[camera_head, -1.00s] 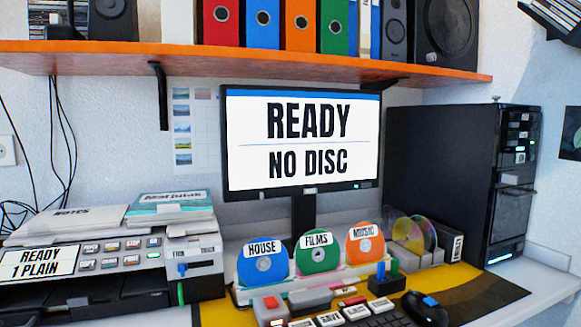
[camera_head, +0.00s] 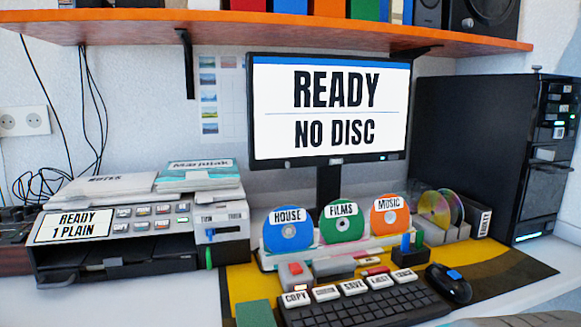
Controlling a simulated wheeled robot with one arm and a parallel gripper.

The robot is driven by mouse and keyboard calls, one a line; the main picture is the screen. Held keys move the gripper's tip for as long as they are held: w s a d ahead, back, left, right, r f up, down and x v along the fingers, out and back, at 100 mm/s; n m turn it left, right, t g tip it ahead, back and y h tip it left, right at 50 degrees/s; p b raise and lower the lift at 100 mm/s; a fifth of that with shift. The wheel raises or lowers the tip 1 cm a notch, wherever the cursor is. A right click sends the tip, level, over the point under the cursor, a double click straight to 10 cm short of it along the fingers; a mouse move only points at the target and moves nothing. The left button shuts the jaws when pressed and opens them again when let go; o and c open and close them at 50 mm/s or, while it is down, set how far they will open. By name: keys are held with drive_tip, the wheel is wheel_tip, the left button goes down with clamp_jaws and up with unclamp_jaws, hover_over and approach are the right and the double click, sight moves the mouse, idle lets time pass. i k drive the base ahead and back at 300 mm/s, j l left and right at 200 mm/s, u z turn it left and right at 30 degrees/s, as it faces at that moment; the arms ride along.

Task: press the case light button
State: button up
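The black computer case (camera_head: 470,140) stands at the right end of the desk. Its front panel (camera_head: 559,120) faces right and shows at a steep angle near the picture's right edge. Several small buttons with pale labels (camera_head: 558,108) sit in its upper part, and a greenish light glows there. The labels are too small to read, so I cannot tell which is the light button. A pale light strip (camera_head: 528,238) glows low on the front. My gripper is not in view.
The monitor (camera_head: 331,112) reads "READY NO DISC". House, Films and Music discs (camera_head: 343,222) stand below it. A keyboard (camera_head: 365,305) with labelled keys and a mouse (camera_head: 449,283) lie in front. A printer (camera_head: 130,240) stands left. An orange shelf (camera_head: 270,33) runs above.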

sight(550, 225)
drive_tip(key=z, duration=1.3)
